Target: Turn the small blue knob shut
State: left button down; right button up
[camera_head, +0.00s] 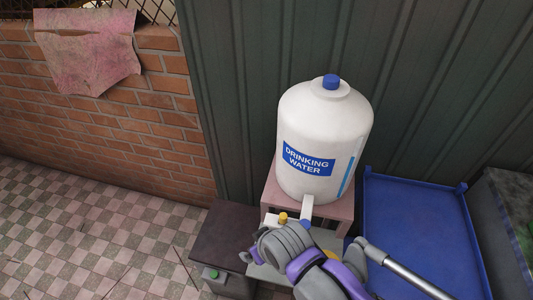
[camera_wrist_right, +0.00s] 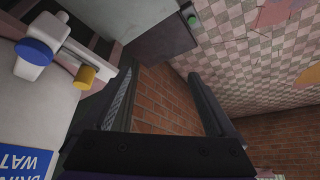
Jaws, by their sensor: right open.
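A white water jug (camera_head: 318,125) labelled "DRINKING WATER" stands on a pinkish stand, with a white tap (camera_head: 307,207) low on its front. The small blue knob (camera_wrist_right: 35,52) is on the white tap in the right wrist view, at the upper left. In the head view a bit of the blue knob (camera_head: 305,223) shows just above my right arm, which hides the rest. My right gripper (camera_wrist_right: 163,75) is open and empty; the knob lies outside its fingers, to their left. In the head view its fingers are mostly hidden by the arm. My left gripper is not in view.
A yellow cylinder (camera_wrist_right: 86,76) sits close to the tap, and also shows in the head view (camera_head: 283,217). A dark box (camera_head: 222,240) stands left of the stand. A blue tray (camera_head: 420,215) lies to the right. Tiled floor (camera_head: 90,225) is open at left.

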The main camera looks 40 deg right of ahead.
aim_at(331, 82)
jog(key=z, duration=1.7)
